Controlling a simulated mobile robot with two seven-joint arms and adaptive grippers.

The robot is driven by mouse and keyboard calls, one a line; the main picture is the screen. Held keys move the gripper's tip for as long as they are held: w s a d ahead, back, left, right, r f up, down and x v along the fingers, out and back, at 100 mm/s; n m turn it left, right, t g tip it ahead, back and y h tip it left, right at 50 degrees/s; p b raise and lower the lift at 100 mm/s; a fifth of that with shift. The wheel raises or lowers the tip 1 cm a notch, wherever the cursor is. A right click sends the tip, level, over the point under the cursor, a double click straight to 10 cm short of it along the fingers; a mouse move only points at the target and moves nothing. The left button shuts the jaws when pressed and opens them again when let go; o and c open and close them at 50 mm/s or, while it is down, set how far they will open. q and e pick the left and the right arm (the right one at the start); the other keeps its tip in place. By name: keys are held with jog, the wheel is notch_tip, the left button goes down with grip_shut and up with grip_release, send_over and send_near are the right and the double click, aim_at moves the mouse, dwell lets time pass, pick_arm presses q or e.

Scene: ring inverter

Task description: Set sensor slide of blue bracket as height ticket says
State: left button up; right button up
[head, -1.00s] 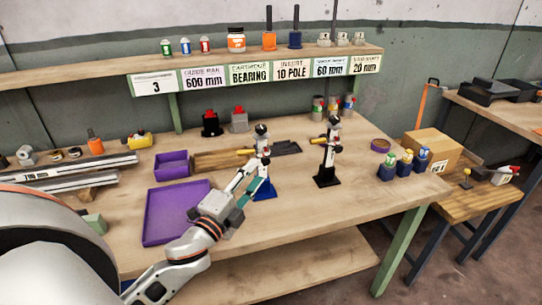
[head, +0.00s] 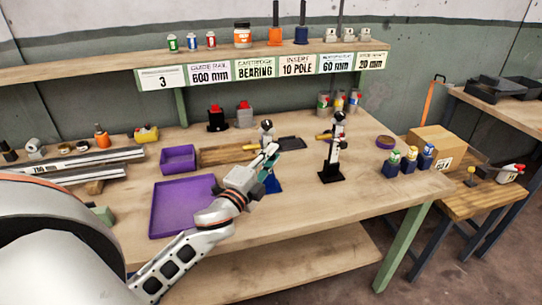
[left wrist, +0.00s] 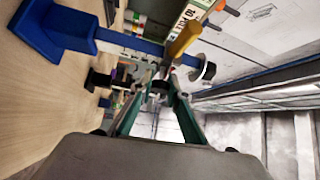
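The blue bracket stands upright on the bench, its blue base (head: 274,186) partly behind my left gripper. Its slide has a yellow handle (head: 251,147) and a dark round top (head: 267,125). In the left wrist view, the blue post (left wrist: 130,43) runs sideways, with the yellow handle (left wrist: 184,41) just beyond my fingertips. My left gripper (head: 270,153) is at the post, below the handle; its green fingers (left wrist: 161,86) look apart, with nothing clearly held. Contact is unclear. Tickets on the shelf edge include 60 mm (head: 336,63) and 20 mm (head: 372,60); their small headings are unreadable. My right gripper is out of view.
A similar black bracket (head: 332,176) stands to the right. A purple tray (head: 165,228) and purple bin (head: 178,159) lie left. The front right bench is clear.

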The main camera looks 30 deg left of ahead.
pick_arm(q)
jog(key=shift+f+b, duration=0.4)
jog(key=shift+f, duration=0.55)
grip_shut()
jog(key=o, duration=1)
grip_release()
jog(key=shift+c, duration=0.2)
jog(key=s, duration=0.8)
jog(key=s+d+f, duration=0.1)
jog(key=s, duration=0.3)
jog(key=shift+f, duration=0.1)
